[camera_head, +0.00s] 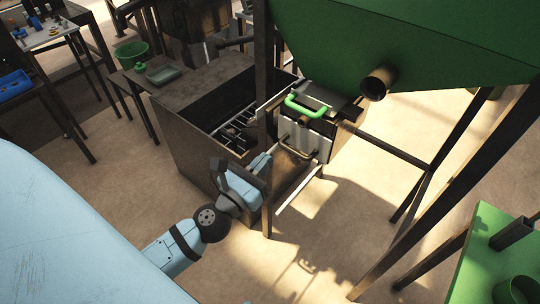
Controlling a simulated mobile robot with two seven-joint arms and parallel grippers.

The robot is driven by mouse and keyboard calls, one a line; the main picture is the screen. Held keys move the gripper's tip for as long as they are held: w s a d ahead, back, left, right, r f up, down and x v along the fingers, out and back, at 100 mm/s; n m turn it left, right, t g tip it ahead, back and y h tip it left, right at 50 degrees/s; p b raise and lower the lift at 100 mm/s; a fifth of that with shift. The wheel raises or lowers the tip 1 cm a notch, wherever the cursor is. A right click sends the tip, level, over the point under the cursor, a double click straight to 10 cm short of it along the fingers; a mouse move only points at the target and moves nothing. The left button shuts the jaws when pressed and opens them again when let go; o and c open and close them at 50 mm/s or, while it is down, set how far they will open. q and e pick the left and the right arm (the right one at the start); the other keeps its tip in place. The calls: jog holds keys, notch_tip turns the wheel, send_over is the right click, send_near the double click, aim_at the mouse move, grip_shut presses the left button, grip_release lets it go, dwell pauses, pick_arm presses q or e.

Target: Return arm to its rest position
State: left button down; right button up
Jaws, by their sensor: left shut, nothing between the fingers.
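My left arm (178,248) comes in from the lower left, light blue with dark joints, and is bent upward at its far part. My left gripper (262,165) is at its far end, small and partly hidden by a dark upright post; it is shut and holds nothing that I can see. It is in front of the dark metal machine box (190,140), just left of a metal bar handle (298,148). I cannot tell whether it touches the box or post. My right gripper is not in view.
A green handle (304,108) sits on the machine's right part. A large green hopper (410,45) with a pipe hangs above on dark legs. A green table (490,260) stands at lower right. A bench with a tray (163,73) is behind. Floor at bottom centre is clear.

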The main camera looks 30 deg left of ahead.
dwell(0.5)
pick_arm(q)
jog(key=s+d+f+n+g+p, duration=0.2)
jog(key=f+n, duration=0.3)
jog(key=n, duration=0.6)
jog(key=s+d+f+n+g+h+p, duration=0.1)
jog(key=s+d+f+n+g+p, duration=0.1)
jog(key=n, duration=0.9)
jog(key=s+d+f+n+g+p, duration=0.2)
jog(key=s+f+n+g+p, duration=0.2)
jog(key=f+n, duration=0.5)
jog(key=s+n+g, duration=0.1)
jog(key=n, duration=0.1)
jog(key=shift+s+d+n+h+p, duration=0.2)
jog(key=shift+n+h+p, duration=0.1)
jog(key=shift+n+p, duration=0.1)
